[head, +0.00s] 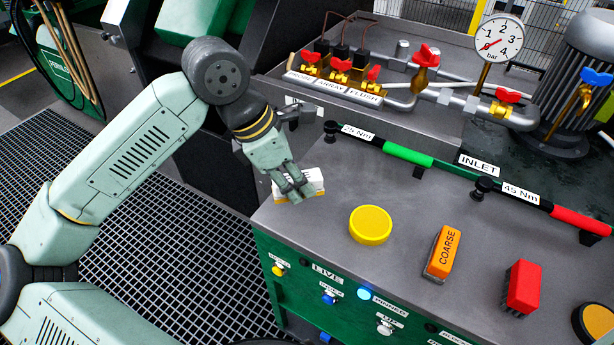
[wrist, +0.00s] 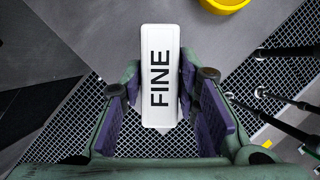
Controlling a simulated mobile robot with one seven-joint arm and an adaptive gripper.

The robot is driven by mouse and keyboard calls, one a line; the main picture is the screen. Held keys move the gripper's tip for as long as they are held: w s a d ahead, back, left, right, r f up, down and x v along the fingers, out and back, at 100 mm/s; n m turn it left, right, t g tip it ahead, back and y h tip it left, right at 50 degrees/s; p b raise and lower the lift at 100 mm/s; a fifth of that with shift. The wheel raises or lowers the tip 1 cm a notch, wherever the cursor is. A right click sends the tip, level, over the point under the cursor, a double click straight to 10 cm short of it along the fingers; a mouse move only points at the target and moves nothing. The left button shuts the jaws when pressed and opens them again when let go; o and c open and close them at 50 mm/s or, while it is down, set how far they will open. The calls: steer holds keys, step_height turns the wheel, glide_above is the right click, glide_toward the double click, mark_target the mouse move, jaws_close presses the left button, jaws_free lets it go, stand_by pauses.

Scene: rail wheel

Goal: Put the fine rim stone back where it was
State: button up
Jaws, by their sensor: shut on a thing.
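The fine rim stone (head: 312,181) is a white block with a yellowish lower edge, at the left corner of the grey bench top (head: 330,235). In the wrist view the stone (wrist: 160,45) shows its FINE label, upright between the two fingers. My gripper (head: 292,188) is shut on it, with one purple-padded finger along each side. The fingers hide part of the label in the head view. The stone's near end lies over the floor grating in the wrist view. I cannot tell whether its underside touches the bench.
A yellow round lid (head: 370,225), an orange COARSE block (head: 443,253) and a red block (head: 522,287) stand in a row to the right. Behind are a green-handled 25 Nm wrench (head: 408,155) and a red-handled 45 Nm wrench (head: 580,221). Bench top between them is bare.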

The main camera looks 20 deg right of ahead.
steer(key=shift+w+d, duration=0.3)
steer(key=shift+d, duration=0.6)
steer(key=x, duration=0.1)
steer(key=p+x, duration=0.2)
steer(key=shift+w+a+f, duration=0.2)
steer(key=shift+w+f, duration=0.05)
steer(key=shift+f, duration=0.2)
steer(key=shift+f+b, duration=0.2)
steer(key=shift+b, duration=0.15)
steer(key=o, duration=1)
steer(key=shift+r, duration=0.2)
